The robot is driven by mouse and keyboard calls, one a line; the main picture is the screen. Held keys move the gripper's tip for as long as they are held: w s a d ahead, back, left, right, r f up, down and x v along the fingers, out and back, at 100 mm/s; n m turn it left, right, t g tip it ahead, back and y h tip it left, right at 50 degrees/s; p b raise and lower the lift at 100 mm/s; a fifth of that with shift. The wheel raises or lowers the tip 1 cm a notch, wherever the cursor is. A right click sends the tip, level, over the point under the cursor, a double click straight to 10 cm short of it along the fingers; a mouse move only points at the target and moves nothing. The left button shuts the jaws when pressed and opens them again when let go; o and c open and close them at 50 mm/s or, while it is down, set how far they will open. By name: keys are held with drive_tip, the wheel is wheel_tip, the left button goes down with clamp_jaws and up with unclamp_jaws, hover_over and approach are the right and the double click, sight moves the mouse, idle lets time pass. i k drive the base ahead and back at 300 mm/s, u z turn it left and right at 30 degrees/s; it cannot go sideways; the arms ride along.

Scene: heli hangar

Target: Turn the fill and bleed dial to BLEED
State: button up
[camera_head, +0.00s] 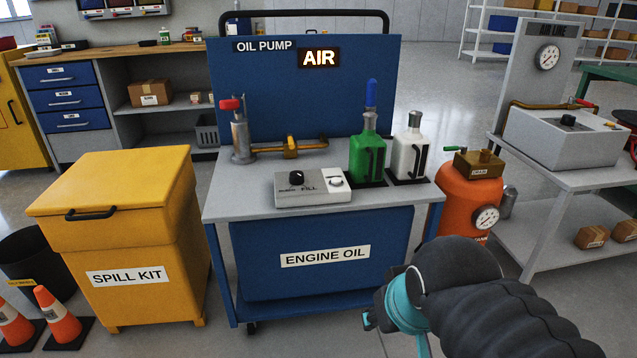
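A pale control box (313,189) sits on the front of the grey top of the engine oil cart. It carries a black dial (296,178) at its left and a small pale knob or button (336,181) at its right. The word FILL shows on the box between them; other lettering by the dial is too small to read, and I cannot tell where the dial points. My gripper (372,316) is at the lower right, in front of the cart and apart from the box. My own arm hides most of it, so its fingers do not show clearly.
Green (368,159) and white (409,153) bottles stand right of the box. A brass pipe (290,147) and red-topped valve (238,130) are behind it. A lit AIR sign (318,58) is on the back panel. A yellow spill kit bin (125,225) and orange tank (468,203) flank the cart.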

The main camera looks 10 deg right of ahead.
sight(296, 177)
drive_tip(key=k, duration=0.55)
drive_tip(key=z, duration=0.5)
drive_tip(key=i, duration=1.35)
drive_tip(key=u, duration=0.55)
